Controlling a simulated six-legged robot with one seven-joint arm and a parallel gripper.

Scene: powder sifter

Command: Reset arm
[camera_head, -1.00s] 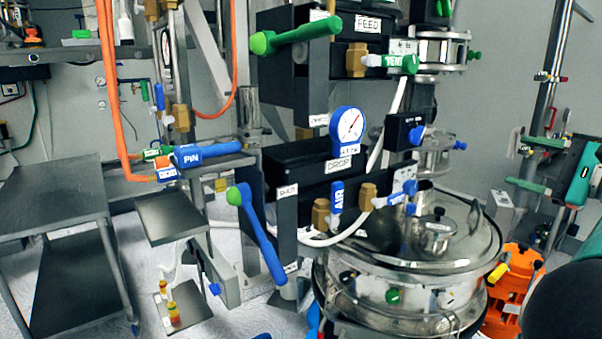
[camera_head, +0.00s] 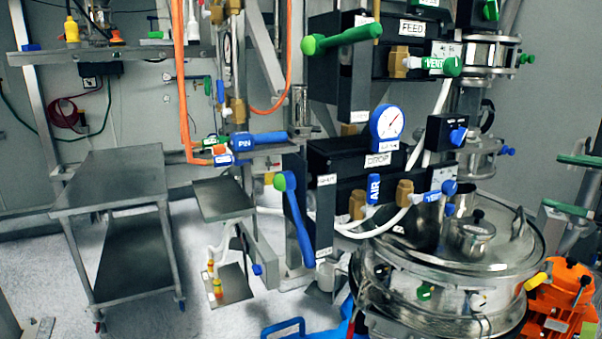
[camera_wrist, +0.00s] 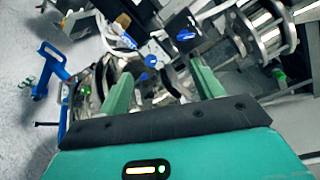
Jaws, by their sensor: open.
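My gripper (camera_wrist: 163,88) shows in the wrist view as two green fingers held apart, with nothing between them. It is not in the head view now. Beyond the fingers in the wrist view lie the sifter's steel parts and a black valve block with a blue knob (camera_wrist: 184,35), seen tilted. In the head view the round steel sifter (camera_head: 440,265) stands at the lower right with its lid on. Above it are the black DROP box (camera_head: 345,155), a pressure gauge (camera_head: 388,127), the FEED box (camera_head: 385,50), a green-handled lever (camera_head: 342,38) and a blue lever (camera_head: 295,220).
A grey two-shelf cart (camera_head: 120,180) stands at the left. An orange unit (camera_head: 562,300) sits right of the sifter. A blue frame-like handle (camera_head: 284,328) is at the bottom edge. A shelf (camera_head: 110,53) with small items is at the upper left. Floor between cart and sifter looks partly clear.

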